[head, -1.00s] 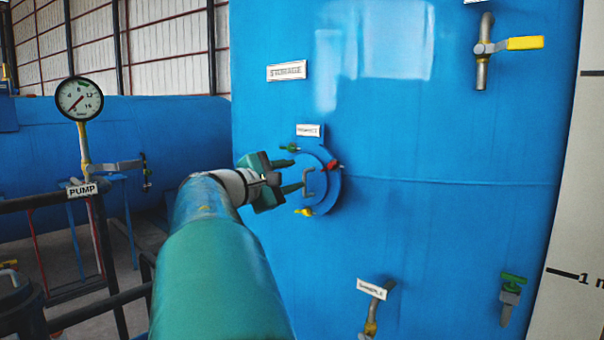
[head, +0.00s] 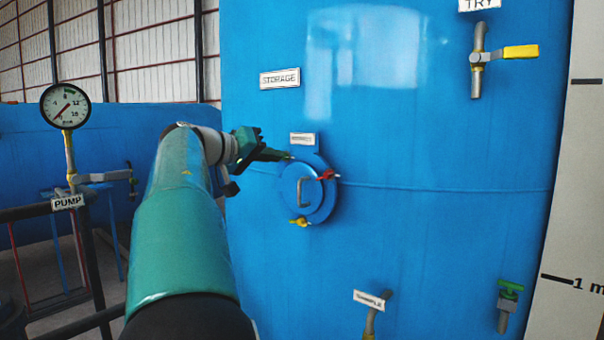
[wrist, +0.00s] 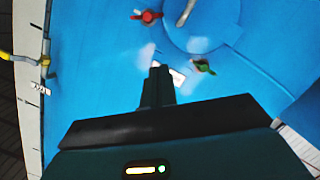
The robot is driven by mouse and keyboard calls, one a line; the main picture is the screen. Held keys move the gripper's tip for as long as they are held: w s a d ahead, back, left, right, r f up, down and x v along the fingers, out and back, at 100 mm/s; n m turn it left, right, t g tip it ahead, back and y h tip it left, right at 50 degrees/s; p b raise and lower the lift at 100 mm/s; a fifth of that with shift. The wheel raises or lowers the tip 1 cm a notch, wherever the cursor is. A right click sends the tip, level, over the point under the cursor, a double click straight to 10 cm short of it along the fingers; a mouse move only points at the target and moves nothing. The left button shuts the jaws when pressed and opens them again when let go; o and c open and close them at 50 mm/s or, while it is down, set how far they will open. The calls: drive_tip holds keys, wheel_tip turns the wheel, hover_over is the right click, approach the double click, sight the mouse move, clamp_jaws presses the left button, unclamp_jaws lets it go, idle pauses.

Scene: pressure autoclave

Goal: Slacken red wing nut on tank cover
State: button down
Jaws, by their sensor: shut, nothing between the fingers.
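The red wing nut (head: 327,176) sits on the upper right rim of the round blue tank cover (head: 316,207). It also shows near the top of the wrist view (wrist: 147,16). My gripper (head: 287,155) is shut and empty, with its fingertips at the cover's upper left, beside the small label. In the wrist view the fingertips (wrist: 156,68) lie between the red wing nut and the green wing nut (wrist: 204,66), apart from the red one. In the head view the gripper hides the green nut. A yellow wing nut (head: 299,222) is at the cover's bottom.
The cover has a grey handle (head: 300,192). A yellow-handled valve (head: 520,52) is at upper right, a green-handled valve (head: 510,290) at lower right. A sample tap (head: 375,315) stands below the cover. A pressure gauge (head: 65,105) and railing are at left.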

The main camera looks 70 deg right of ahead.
sight(318, 173)
drive_tip(key=shift+m, duration=0.9)
drive_tip(key=x, duration=1)
drive_tip(key=shift+d, duration=0.25)
drive_tip(key=shift+s+a+f, duration=0.3)
drive_tip(key=shift+f, duration=0.2)
drive_tip(key=shift+s+a+f, duration=0.25)
drive_tip(key=shift+f, duration=0.25)
drive_tip(key=shift+d+f, duration=0.1)
drive_tip(key=shift+f, duration=0.3)
drive_tip(key=shift+s+a+f, duration=0.15)
drive_tip(key=shift+s+a, duration=0.05)
drive_tip(key=shift+d, duration=0.1)
drive_tip(key=shift+w, duration=0.1)
